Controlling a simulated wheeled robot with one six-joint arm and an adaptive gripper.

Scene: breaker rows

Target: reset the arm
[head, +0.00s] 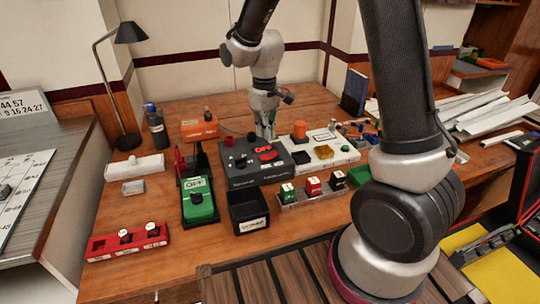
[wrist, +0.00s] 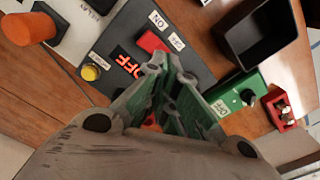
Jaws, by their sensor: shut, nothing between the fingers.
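My gripper (head: 266,132) points down over the back part of a dark grey panel box (head: 243,174) on the wooden table. Its green-padded fingers are shut and empty, and in the wrist view my gripper (wrist: 168,72) covers part of the same panel box (wrist: 118,30). The box has a lit red OFF display (wrist: 128,65), a red switch (wrist: 150,41) and a yellow button (wrist: 90,73). I cannot tell whether the fingertips touch the box. My arm curves in from the right of the head view.
A green OFF unit (head: 199,207), black bin (head: 247,213), red strip with knobs (head: 128,242) and small coloured cubes (head: 312,186) stand in front. A white board with an orange knob (head: 300,130) is right. A lamp (head: 130,33) and bottle (head: 156,127) stand left.

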